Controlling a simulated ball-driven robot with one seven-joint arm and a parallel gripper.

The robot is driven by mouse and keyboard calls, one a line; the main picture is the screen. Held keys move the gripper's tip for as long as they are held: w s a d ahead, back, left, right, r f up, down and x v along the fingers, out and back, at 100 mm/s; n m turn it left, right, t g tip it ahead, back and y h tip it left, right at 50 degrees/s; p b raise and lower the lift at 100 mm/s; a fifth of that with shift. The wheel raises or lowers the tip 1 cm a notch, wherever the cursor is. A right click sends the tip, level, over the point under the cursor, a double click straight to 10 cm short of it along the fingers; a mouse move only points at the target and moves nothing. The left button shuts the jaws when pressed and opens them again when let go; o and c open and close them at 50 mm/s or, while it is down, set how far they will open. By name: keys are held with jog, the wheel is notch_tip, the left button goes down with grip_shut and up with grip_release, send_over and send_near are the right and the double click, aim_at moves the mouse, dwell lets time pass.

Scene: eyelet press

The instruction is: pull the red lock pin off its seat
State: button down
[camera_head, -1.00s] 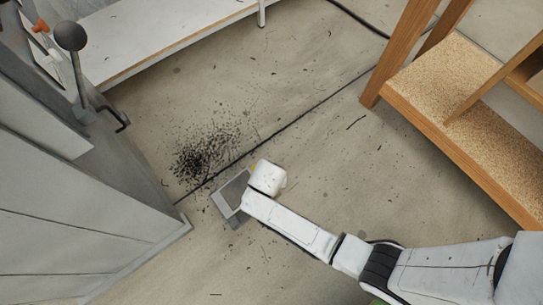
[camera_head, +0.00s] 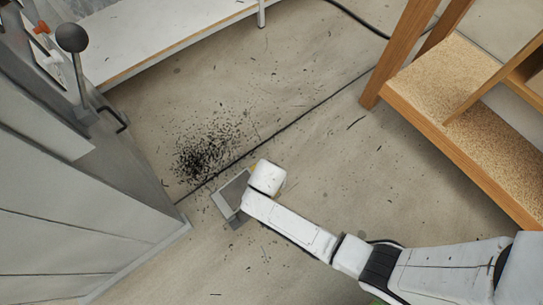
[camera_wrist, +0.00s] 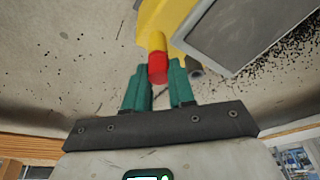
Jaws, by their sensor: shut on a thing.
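The red lock pin (camera_wrist: 158,69) shows in the wrist view between the tips of my gripper's two teal fingers (camera_wrist: 161,86). My gripper is shut on it. A short yellow cylinder (camera_wrist: 157,41) lies directly behind the pin, against a larger yellow body (camera_wrist: 160,14). I cannot tell whether the pin is still on its seat. In the head view my white wrist hides the fingers and the pin; only a sliver of yellow (camera_head: 254,167) shows beside it.
A grey-framed panel (camera_head: 232,191) is beside my wrist; it also shows in the wrist view (camera_wrist: 236,29). A grey cabinet (camera_head: 75,215) with a ball-topped lever (camera_head: 72,38) stands left. A wooden rack (camera_head: 470,110) stands right. Black scraps (camera_head: 205,150) litter the otherwise open floor.

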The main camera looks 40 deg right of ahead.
jog(key=shift+r+p, duration=0.65)
jog(key=shift+p, duration=0.05)
jog(key=shift+r+p, duration=3)
jog(key=shift+p, duration=0.05)
